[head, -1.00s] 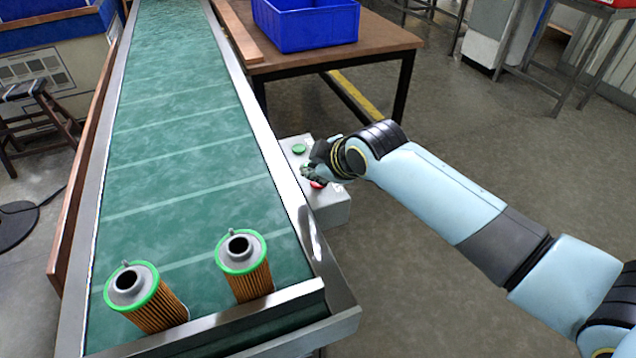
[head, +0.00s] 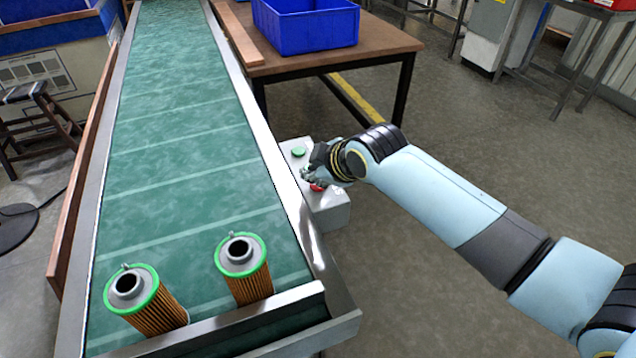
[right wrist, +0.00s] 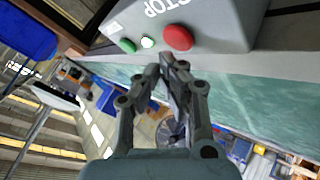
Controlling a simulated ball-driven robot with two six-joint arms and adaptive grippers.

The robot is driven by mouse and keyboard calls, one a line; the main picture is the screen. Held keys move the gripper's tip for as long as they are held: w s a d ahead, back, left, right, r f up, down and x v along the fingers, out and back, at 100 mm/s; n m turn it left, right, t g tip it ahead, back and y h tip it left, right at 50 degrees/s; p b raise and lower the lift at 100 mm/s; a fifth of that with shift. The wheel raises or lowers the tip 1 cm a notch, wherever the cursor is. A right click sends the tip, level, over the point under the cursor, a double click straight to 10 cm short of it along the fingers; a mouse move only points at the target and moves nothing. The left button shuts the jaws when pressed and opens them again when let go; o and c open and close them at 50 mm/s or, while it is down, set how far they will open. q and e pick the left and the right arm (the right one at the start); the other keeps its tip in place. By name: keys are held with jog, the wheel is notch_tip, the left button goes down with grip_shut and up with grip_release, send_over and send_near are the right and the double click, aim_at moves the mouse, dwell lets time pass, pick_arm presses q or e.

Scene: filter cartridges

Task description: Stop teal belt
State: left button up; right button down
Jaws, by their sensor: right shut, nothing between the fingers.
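The teal belt (head: 190,150) runs away from me between metal rails, with pale cross lines on it. Two filter cartridges with green rims, one left (head: 150,302) and one right (head: 246,272), stand by the near end plate. A grey control box (head: 330,208) beside the right rail has a green button (head: 298,152) and a red button (head: 317,187). My right gripper (head: 308,171) is shut and empty over the box. In the right wrist view its fingertips (right wrist: 170,62) are just below the red button (right wrist: 178,38), under "STOP" lettering; contact cannot be told. My left gripper is out of view.
A wooden table (head: 385,40) with a blue crate (head: 305,25) stands beyond the box. A small white button or lamp (right wrist: 148,43) sits between the green and red buttons. Floor to the right is open. A stool (head: 38,115) stands far left.

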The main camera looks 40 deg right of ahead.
aim_at(315, 186)
jog(key=shift+f, duration=0.15)
jog(key=shift+f, duration=0.25)
jog(key=shift+f, duration=0.5)
dwell(0.7)
jog(key=shift+r, duration=0.1)
jog(key=shift+r+p, duration=0.8)
jog(key=shift+p, duration=0.05)
notch_tip(315, 186, up, 5)
jog(key=p, duration=0.5)
jog(key=shift+r, duration=0.1)
